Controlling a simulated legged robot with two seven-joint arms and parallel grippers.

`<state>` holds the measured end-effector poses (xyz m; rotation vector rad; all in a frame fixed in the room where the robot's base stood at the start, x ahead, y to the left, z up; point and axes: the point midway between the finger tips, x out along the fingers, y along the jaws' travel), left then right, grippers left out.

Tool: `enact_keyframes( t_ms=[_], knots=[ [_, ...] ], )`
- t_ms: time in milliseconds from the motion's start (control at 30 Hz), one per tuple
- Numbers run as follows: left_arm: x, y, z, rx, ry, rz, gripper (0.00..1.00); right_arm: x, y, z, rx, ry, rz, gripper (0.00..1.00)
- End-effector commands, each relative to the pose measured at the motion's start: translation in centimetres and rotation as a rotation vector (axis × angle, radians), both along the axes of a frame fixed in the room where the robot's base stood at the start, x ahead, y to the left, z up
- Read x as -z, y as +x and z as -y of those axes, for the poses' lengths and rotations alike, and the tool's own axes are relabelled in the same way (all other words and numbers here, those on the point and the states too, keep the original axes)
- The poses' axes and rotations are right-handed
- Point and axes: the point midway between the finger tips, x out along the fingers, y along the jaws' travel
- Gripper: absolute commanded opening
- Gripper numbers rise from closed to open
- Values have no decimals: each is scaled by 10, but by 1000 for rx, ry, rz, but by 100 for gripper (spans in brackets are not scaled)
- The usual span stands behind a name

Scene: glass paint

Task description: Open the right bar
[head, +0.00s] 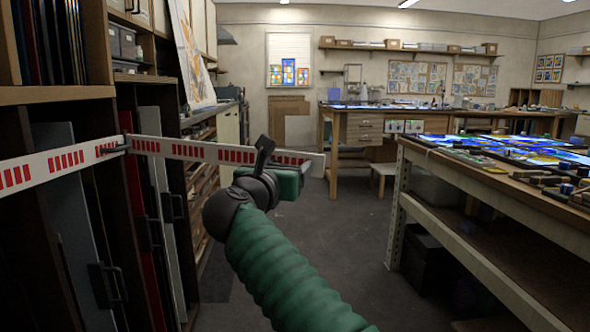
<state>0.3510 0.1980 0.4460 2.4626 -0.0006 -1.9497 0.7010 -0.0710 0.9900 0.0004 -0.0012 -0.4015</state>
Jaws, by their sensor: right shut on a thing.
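The right bar (200,152) is a white strip with groups of red marks. It runs from a dark bracket (125,146) at the left shelving to a free end out over the aisle. A similar white and red bar (50,165) continues from near that bracket to the left picture edge. My right gripper (268,157) is shut on the right bar near its free end; its wrist and fingers hide part of the bar. My left gripper is not in view.
Tall panel racks with dark handles (107,285) stand close on the left. A workbench (500,205) with blue glass pieces lines the right. A wooden table (350,130) stands at the back. The grey aisle floor (340,225) between them is clear.

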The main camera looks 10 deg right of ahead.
Motion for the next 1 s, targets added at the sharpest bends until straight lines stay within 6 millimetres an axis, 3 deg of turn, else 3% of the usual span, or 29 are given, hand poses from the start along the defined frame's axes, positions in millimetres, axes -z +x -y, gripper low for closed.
enact_keyframes(
  t_ms=[200,600,633,767,1000],
  knots=[
    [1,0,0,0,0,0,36,1,-8,-9,34,-1,-3,1],
    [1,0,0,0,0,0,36,1,-9,-10,39,-1,-3,1],
    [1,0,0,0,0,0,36,2,-9,-10,39,-1,-3,78],
    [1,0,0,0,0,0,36,1,-9,-10,40,-1,-3,95],
    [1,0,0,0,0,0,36,0,-9,-9,40,0,-1,95]
  ],
)
